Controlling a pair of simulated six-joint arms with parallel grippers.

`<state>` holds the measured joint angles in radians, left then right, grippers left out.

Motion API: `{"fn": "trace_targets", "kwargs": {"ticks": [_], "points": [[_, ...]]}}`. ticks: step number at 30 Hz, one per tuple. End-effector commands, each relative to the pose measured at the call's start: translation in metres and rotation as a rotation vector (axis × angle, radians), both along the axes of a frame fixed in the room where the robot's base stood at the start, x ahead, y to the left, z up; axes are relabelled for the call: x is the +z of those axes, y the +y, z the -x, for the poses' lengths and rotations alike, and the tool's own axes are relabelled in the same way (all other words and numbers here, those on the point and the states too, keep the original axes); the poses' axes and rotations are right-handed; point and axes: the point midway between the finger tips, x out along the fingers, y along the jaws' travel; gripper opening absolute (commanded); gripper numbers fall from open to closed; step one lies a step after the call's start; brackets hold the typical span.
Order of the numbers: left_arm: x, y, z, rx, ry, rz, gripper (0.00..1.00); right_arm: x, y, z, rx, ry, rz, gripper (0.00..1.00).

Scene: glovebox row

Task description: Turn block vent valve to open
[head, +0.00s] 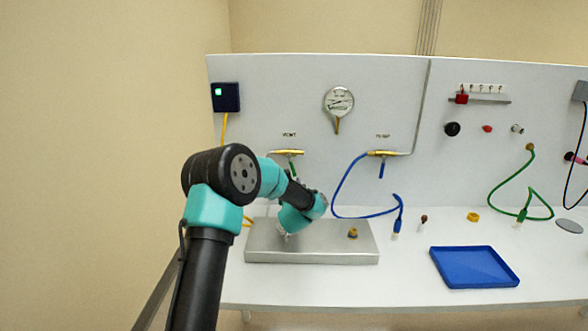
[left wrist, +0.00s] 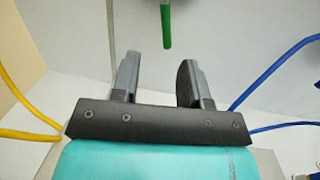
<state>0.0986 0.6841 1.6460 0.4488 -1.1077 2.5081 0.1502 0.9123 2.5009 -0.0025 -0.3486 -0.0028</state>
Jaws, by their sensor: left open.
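The vent valve (head: 287,152) is a brass fitting on the upright panel under a "VENT" label. Its green handle (head: 293,168) hangs down from it, partly covered by my left arm in the head view. In the left wrist view the lower end of the green handle (left wrist: 167,25) shows above and beyond the fingertips. My left gripper (left wrist: 158,72) is open and empty, with the handle end roughly in line with its gap but apart from it. In the head view the left fingers are hidden behind my wrist. My right gripper is not in view.
A metal block (head: 330,252) with a small brass fitting (head: 352,233) lies below the panel. A second valve (head: 383,153) with a blue handle (head: 381,170) sits to the right. A blue hose (head: 345,182) loops beside it. A blue tray (head: 473,267) lies at the front right.

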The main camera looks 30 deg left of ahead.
Motion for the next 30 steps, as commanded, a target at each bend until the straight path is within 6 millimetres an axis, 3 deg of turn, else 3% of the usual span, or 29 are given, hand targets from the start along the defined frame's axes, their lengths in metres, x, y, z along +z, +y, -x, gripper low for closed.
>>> {"fn": "trace_targets", "kwargs": {"ticks": [3,9,22,30], "points": [[-0.001,-0.023,0.003,0.049,-0.047,0.158,0.41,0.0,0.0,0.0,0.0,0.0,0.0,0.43],[-0.005,-0.037,0.008,0.093,-0.078,0.276,0.41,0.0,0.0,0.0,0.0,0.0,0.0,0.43],[-0.005,-0.034,0.004,0.095,-0.079,0.276,0.41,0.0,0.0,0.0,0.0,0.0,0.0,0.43],[-0.006,-0.014,-0.019,0.096,-0.08,0.277,0.41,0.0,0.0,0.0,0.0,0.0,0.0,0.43]]}}
